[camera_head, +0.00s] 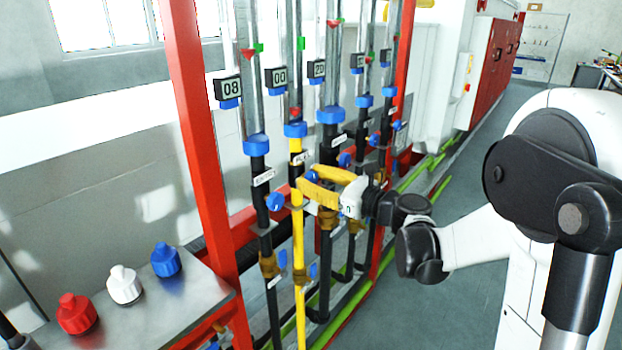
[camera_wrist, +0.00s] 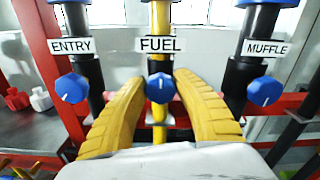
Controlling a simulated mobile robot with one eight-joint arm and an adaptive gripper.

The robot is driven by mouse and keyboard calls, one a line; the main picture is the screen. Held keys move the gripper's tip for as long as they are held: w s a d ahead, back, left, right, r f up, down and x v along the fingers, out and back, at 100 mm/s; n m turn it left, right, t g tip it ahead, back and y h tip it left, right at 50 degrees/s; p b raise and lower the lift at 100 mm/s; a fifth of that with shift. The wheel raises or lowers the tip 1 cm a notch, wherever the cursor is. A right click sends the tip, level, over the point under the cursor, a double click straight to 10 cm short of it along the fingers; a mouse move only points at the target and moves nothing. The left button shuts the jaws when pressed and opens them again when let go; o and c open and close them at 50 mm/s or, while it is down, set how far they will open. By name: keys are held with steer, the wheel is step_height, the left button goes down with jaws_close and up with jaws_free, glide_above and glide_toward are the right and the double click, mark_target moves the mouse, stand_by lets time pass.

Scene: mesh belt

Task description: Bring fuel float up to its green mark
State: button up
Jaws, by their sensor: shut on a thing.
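The fuel line is the yellow pipe (camera_head: 298,240), with a clear tube above it and a display (camera_head: 276,77) reading 00. Its red float (camera_head: 295,112) sits low in the tube, well below the green mark (camera_head: 300,44). In the wrist view, the FUEL label (camera_wrist: 160,44) is above a blue knob (camera_wrist: 159,88) with a white pointer line. My gripper (camera_wrist: 159,84) has yellow fingers, one on each side of this knob, and is shut on it. In the head view my gripper (camera_head: 309,177) reaches the knob from the right.
The ENTRY knob (camera_wrist: 71,88) is left of the fingers and the MUFFLE knob (camera_wrist: 264,90) is right. A red frame post (camera_head: 195,140) stands left of the tubes.

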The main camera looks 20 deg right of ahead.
steer(key=shift+n, duration=0.3)
steer(key=n, duration=0.3)
steer(key=shift+a+n, duration=0.1)
steer(key=shift+n, duration=0.2)
steer(key=n, duration=0.3)
steer(key=shift+n, duration=0.4)
steer(key=shift+o, duration=0.2)
steer(key=n, duration=0.7)
steer(key=shift+f, duration=0.15)
steer(key=n, duration=0.5)
steer(key=shift+f+n, duration=0.1)
steer(key=shift+n, duration=0.2)
steer(key=n, duration=0.5)
steer(key=shift+n, duration=0.4)
